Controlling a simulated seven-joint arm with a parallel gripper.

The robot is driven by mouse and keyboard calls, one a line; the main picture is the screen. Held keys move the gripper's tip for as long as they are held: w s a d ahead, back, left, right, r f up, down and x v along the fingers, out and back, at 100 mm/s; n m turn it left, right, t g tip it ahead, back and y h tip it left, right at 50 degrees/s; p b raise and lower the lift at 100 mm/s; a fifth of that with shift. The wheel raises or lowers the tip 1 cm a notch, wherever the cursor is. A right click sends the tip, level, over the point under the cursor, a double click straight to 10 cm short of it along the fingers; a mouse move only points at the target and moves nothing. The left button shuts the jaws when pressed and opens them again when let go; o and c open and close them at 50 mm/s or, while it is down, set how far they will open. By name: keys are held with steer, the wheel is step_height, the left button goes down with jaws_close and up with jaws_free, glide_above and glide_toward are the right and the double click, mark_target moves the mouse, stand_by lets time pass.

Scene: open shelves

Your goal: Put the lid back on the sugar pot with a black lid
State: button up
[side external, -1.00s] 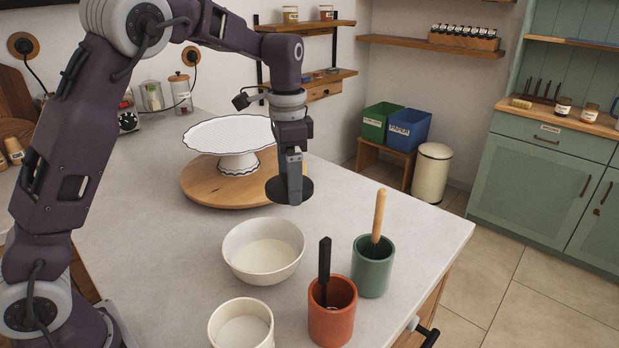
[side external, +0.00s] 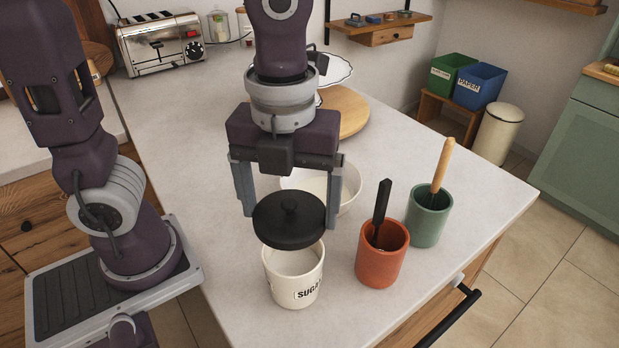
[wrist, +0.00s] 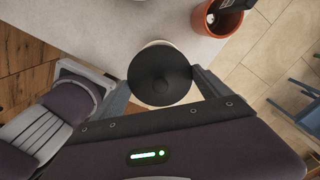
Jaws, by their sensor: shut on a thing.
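The lid hides the back of the pot's open mouth. In the wrist view, the lid (wrist: 160,73) sits between my fingertips (wrist: 161,82) and covers most of the pot; a cream edge of the pot shows above it.
An orange-red pot (side external: 381,262) with a black-handled tool stands close to the right of the sugar pot. A green pot (side external: 428,222) with a whisk is beyond it. A white bowl (side external: 347,185) is behind my gripper. The counter to the left is clear.

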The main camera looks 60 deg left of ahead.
steer(key=shift+f, duration=3)
steer(key=shift+f, duration=0.2)
steer(key=o, duration=1.1)
steer(key=shift+o, duration=0.2)
steer(key=shift+r, duration=3.55)
jaws_close()
